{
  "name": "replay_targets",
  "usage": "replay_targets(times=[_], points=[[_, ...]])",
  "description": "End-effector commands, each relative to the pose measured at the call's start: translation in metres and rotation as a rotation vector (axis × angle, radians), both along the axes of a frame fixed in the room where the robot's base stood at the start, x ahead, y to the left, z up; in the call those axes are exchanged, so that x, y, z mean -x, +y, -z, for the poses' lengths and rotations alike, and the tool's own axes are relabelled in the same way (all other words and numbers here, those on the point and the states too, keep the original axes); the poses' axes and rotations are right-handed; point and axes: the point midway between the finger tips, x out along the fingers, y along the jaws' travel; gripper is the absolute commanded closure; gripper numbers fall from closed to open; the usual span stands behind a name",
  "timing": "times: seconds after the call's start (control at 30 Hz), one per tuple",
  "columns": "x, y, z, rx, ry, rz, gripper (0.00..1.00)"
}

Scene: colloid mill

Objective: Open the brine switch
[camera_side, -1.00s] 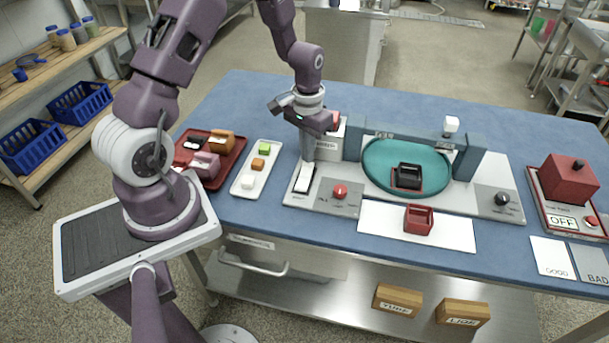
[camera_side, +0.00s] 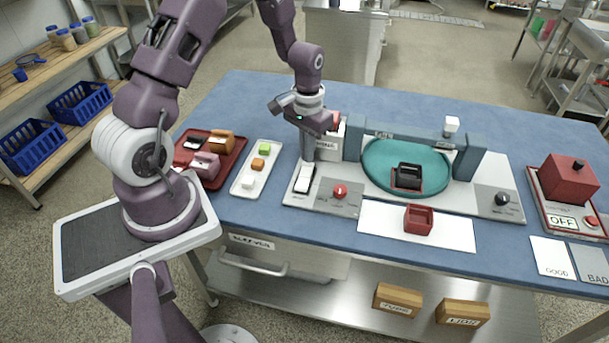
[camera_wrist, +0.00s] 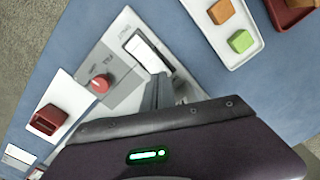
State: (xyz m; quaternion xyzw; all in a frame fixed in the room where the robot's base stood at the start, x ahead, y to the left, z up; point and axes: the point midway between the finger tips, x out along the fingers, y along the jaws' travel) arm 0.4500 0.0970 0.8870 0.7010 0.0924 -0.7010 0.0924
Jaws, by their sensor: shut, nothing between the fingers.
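The brine switch looks to be the white rocker (camera_side: 304,178) in a dark frame at the left end of the grey panel; its label is too small to read. It also shows in the wrist view (camera_wrist: 148,52). My gripper (camera_side: 308,158) points down with its fingers shut and empty. The fingertips are at the rocker's far end; I cannot tell whether they touch it. In the wrist view the fingers (camera_wrist: 157,92) overlap the rocker's lower end and hide part of it.
A red knob (camera_side: 340,191) stands right of the rocker. A teal bowl (camera_side: 378,180) holds a black block. A white tray (camera_side: 244,186) with small blocks and a dark red tray (camera_side: 230,172) lie to the left. A box with a red top stands behind my gripper.

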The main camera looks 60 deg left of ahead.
Motion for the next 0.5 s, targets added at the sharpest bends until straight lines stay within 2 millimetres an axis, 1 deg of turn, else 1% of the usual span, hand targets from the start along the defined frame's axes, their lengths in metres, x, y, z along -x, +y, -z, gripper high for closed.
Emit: replay_targets(times=[0.5], points=[[-0.0001, 0.0000, 0.0063, 0.000, 0.000, 0.000, 1.00]])
